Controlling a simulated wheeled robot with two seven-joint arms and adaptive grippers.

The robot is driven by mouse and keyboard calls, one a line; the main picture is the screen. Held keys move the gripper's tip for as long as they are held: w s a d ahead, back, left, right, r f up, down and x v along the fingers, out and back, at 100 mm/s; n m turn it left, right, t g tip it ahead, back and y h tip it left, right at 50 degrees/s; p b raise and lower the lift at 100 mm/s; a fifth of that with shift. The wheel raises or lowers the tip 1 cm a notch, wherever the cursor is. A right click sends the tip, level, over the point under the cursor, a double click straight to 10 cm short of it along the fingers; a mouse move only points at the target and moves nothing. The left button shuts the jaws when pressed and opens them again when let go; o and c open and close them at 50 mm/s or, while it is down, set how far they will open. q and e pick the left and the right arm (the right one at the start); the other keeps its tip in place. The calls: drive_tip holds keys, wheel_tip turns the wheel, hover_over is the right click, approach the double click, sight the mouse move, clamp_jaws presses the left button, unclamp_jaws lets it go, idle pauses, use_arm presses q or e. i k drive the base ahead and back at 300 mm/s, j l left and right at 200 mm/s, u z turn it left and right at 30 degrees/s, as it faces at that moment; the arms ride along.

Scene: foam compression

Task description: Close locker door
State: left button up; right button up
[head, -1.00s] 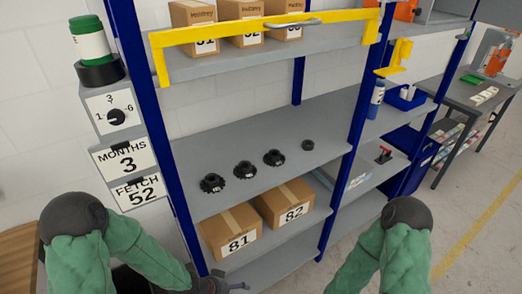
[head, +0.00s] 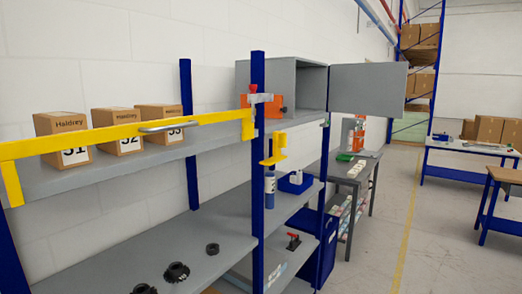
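The grey locker (head: 283,80) stands on the top shelf of the far shelf section, beyond the blue post. Its door (head: 368,89) is swung wide open to the right, and the locker's inside (head: 312,84) shows as a dark opening. An orange item with a black part (head: 262,103) sits in front of the locker's left side. Neither of my grippers is in the head view.
A yellow bar with a grey handle (head: 130,136) spans the nearer top shelf in front of several boxes (head: 117,130). A workbench (head: 352,172) stands beyond the shelves.

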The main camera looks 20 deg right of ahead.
sight(378, 89)
drive_tip(key=i+l+u, duration=0.25)
drive_tip(key=l, duration=1.4)
drive_tip(key=i+l+u, duration=0.25)
drive_tip(key=l, duration=1.5)
drive_tip(key=i+l+u, duration=0.1)
drive_tip(key=l+u, duration=0.15)
drive_tip(key=l, duration=1.5)
drive_tip(key=i+l+u, duration=0.1)
drive_tip(key=l, duration=0.7)
drive_tip(key=i+l+u, duration=0.1)
drive_tip(key=l, duration=0.7)
drive_tip(key=i+l+u, duration=0.1)
drive_tip(key=l, duration=0.7)
